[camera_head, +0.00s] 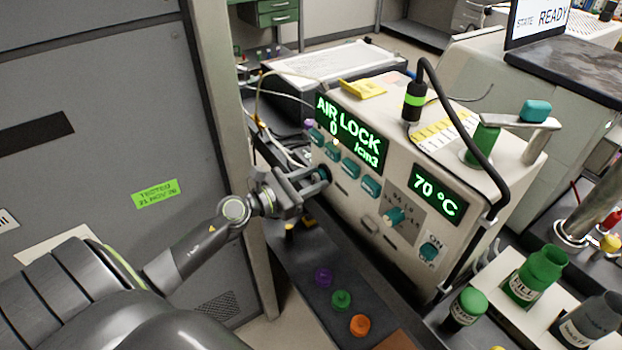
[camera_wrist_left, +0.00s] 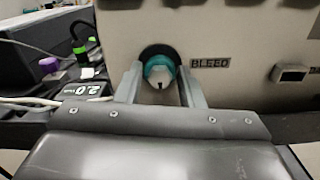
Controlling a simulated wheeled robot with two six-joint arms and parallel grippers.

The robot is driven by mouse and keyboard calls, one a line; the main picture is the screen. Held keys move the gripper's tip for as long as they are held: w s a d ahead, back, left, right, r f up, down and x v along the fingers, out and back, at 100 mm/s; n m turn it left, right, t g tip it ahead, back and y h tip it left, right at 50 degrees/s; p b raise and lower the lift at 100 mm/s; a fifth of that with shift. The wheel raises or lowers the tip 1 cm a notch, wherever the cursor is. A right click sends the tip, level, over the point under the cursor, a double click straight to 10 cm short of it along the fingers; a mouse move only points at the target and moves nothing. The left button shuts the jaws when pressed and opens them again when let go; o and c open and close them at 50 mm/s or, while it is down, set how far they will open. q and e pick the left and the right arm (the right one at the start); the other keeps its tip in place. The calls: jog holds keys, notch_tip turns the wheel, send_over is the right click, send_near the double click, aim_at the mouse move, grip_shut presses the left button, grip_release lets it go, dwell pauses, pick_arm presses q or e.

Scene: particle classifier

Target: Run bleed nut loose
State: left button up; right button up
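The bleed nut (camera_wrist_left: 160,70) is a teal ring around a pale tip, in a dark round recess beside the BLEED label (camera_wrist_left: 210,63) on the machine front. In the left wrist view, the fingers of my left gripper (camera_wrist_left: 160,86) stand on either side of the nut, which about fills the gap between their tips. I cannot tell whether they press on it. In the head view, my left gripper (camera_head: 318,182) reaches the lower left of the machine's front panel (camera_head: 345,205) and hides most of the nut. My right gripper is not in view.
The panel carries several teal knobs (camera_head: 371,186) and displays reading AIR LOCK (camera_head: 348,133) and 70 °C (camera_head: 438,194). Purple, green and orange caps (camera_head: 341,300) lie on the dark bench below. Bottles (camera_head: 538,277) stand at the right. A grey cabinet (camera_head: 100,110) is at the left.

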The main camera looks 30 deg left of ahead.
pick_arm(q)
jog(key=c, duration=0.5)
